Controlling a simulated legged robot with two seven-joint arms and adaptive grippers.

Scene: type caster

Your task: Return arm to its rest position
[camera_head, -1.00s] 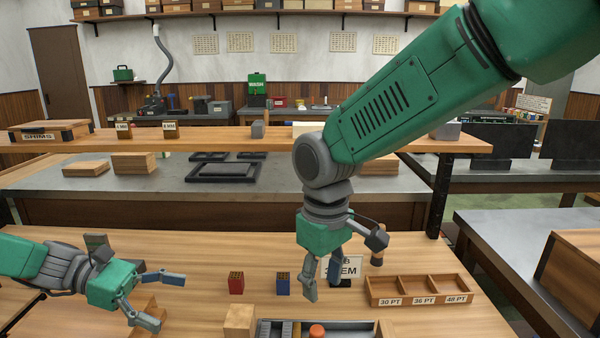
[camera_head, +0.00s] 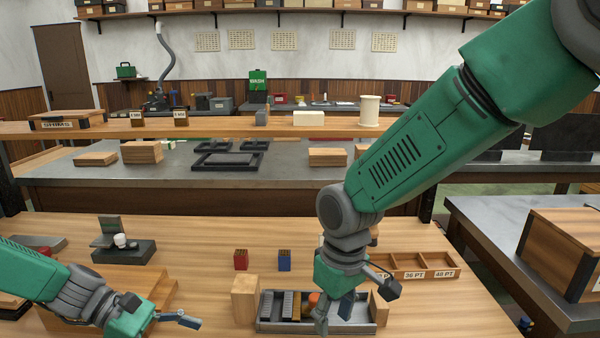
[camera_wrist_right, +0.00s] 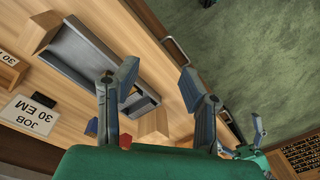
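My right arm (camera_head: 400,160), green with grey joints, reaches in from the upper right in the head view. Its gripper (camera_head: 335,308) hangs fingers-down in front of the grey metal tray (camera_head: 270,326), hiding part of it. In the right wrist view the two fingers of this gripper (camera_wrist_right: 155,88) are spread, with nothing held between them. The same tray (camera_wrist_right: 75,50) lies beyond them. My left gripper (camera_head: 178,320) is low at the left in the head view, over the table. One finger points right; the other is cut off by the bottom edge. I see nothing held in it.
Wooden blocks (camera_head: 244,298) stand at both tray ends. Red (camera_head: 241,260) and blue (camera_head: 285,261) blocks stand behind it. A three-compartment wooden box (camera_head: 440,262) is partly behind my right arm.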

